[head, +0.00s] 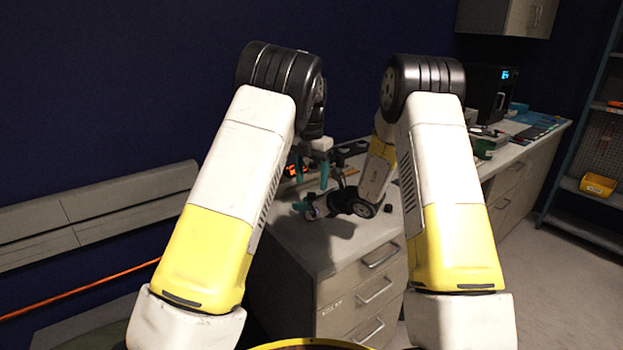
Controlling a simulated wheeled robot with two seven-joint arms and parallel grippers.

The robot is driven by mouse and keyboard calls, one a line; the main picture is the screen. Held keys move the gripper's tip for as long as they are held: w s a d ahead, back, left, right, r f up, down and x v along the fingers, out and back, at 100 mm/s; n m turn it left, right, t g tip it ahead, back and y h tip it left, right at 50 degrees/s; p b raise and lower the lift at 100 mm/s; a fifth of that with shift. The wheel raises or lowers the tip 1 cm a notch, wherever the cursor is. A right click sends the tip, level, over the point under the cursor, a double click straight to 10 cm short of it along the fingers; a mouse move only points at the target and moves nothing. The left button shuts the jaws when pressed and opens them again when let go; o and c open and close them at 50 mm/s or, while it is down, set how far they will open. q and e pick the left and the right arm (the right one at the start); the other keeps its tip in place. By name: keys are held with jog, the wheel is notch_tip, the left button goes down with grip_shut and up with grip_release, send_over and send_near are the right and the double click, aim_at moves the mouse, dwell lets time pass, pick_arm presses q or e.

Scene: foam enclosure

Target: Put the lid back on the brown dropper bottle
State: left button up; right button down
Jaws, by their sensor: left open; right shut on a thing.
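My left gripper (312,181) hangs above the left part of the counter, with its teal fingers pointing down and spread apart. Nothing shows between them. My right gripper (309,208) reaches in low from the right, close to the counter top and below the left gripper. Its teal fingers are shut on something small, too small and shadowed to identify. A small dark object (309,196) shows right by the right fingertips; I cannot tell whether it is the bottle or its lid. The brown dropper bottle and lid cannot be told apart here.
The grey counter (325,246) has clear room at its front left, above drawers. Dark items with orange displays (294,170) stand behind the grippers. A black machine (490,92) stands farther right. A shelf with a yellow bin (598,185) is at the far right.

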pick_arm(q)
notch_tip(320, 180, up, 12)
dwell(0.5)
pick_arm(e)
jog(key=c, duration=0.9)
grip_release()
jog(key=shift+v, duration=3.95)
pick_arm(q)
jog(key=shift+a, duration=0.1)
pick_arm(e)
jog(key=shift+r, duration=0.1)
